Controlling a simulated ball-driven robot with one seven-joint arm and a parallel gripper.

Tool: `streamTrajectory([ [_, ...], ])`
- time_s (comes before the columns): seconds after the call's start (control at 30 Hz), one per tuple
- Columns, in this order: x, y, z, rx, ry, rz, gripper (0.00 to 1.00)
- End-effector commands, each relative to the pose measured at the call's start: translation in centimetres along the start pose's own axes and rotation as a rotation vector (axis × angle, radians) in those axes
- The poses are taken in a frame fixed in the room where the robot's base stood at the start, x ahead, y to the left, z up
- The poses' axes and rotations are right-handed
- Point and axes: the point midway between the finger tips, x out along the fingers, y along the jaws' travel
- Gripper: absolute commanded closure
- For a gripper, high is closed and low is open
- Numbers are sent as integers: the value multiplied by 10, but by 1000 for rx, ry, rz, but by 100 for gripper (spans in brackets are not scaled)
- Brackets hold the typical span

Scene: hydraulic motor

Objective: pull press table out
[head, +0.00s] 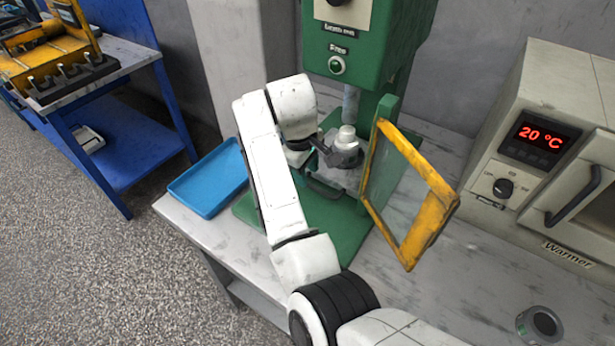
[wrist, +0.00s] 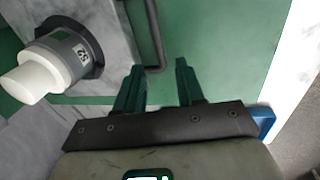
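The press table is a grey plate (head: 345,178) on the green base of the press (head: 365,50), with a dark bar handle (head: 322,190) on its front edge. A grey-and-white cylinder (head: 346,145) stands on the plate. In the wrist view the plate (wrist: 118,45), the handle (wrist: 154,35) and the cylinder, marked 52 (wrist: 55,62), show. My gripper (wrist: 160,66) is open, with two green fingers spread apart. The handle's bent end appears between or just beyond the fingertips; contact cannot be told. My arm partly hides the gripper in the head view.
A yellow-framed guard (head: 432,215) stands open right of the press table. A blue tray (head: 210,180) lies left of the press. The warmer (head: 550,150) reads 20 °C at right. A round grey device (head: 540,323) sits at front right. The worktop before the warmer is mostly clear.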

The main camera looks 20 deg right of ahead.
Motion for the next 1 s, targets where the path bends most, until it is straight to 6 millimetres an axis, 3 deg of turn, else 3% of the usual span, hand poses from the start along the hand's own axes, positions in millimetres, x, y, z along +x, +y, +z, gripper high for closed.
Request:
streamTrajectory([
  [0.23,30,0,0,0,-1,-1,62],
  [0.63,36,0,0,1,0,0,63],
  [1.0,36,0,0,0,0,0,98],
])
